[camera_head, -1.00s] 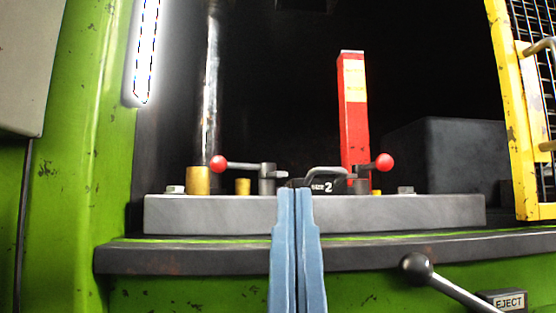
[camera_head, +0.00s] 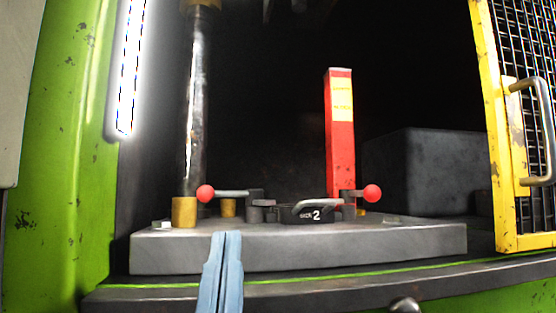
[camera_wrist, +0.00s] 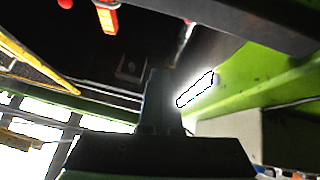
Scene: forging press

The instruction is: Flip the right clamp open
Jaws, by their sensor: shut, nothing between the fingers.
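The right clamp (camera_head: 349,194) stands on the grey bed plate, its lever ending in a red ball (camera_head: 372,193) that points right. The left clamp (camera_head: 255,197) has a lever ending in a red ball (camera_head: 205,193) that points left. My gripper (camera_head: 233,236) is shut and empty, in front of the plate's front face, below and left of the right clamp. In the wrist view my gripper (camera_wrist: 160,75) shows dark, and neither clamp can be made out clearly.
The grey bed plate (camera_head: 300,250) rests on the press ledge. A red post (camera_head: 340,140) rises behind the right clamp. A shiny column (camera_head: 191,110) stands at left. A yellow mesh guard (camera_head: 508,190) is at right, and a dark block (camera_head: 435,170) lies behind.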

